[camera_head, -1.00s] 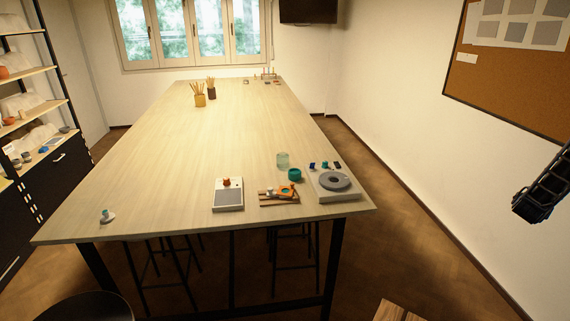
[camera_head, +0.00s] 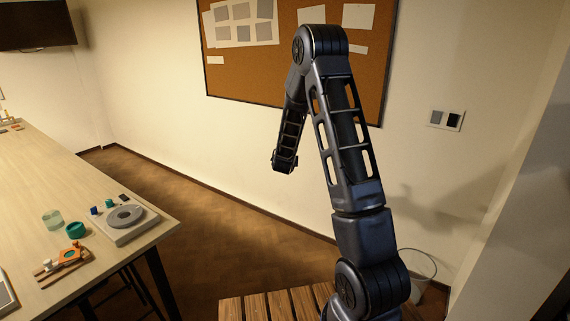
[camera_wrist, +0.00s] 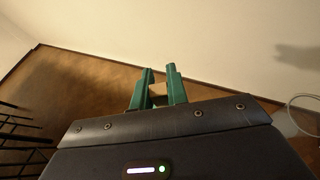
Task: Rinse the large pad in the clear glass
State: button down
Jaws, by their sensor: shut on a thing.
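The clear glass (camera_head: 52,219) is a pale, see-through cup on the long table at the left of the head view, beside a teal pot (camera_head: 75,230). In the wrist view my gripper (camera_wrist: 157,94) has its green fingers shut on a small tan piece (camera_wrist: 157,89). The fingers hide most of this piece, and I cannot tell whether it is the large pad. My gripper is off to the right of the table, over the floor and away from the glass. In the head view my arm is raised and the fingers cannot be made out.
A grey disc on a white base (camera_head: 125,217) stands near the table's right corner, with small blue, teal and black items behind it. A wooden board with an orange piece (camera_head: 71,256) is nearer. A slatted wooden top (camera_head: 270,306) is low in front. A wall bounds the right.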

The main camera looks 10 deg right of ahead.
jog(key=w+a+r+n+y, duration=0.1)
jog(key=w+a, duration=0.2)
jog(key=a, duration=0.9)
jog(key=w+a+r+n+y, duration=0.15)
jog(key=w+a, duration=0.25)
jog(key=a, duration=0.7)
jog(key=s+a+r+y, duration=0.2)
jog(key=a, duration=2.1)
jog(key=s+a+r+n+y, duration=0.1)
jog(key=s+a, duration=0.1)
jog(key=a, duration=0.4)
jog(key=s+a+r+n+y, duration=0.1)
jog(key=s+a, duration=0.1)
jog(key=a, duration=0.5)
notch_tip(320, 180, up, 3)
jog(key=n+y, duration=0.3)
jog(key=y, duration=0.1)
send_over(54, 221)
jog(key=w+a, duration=0.2)
jog(key=w, duration=0.1)
jog(key=shift+w+f+g, duration=0.2)
jog(key=shift+f+g, duration=0.1)
jog(key=shift+f, duration=1.5)
jog(key=shift+f, duration=0.15)
jog(key=shift+f, duration=0.65)
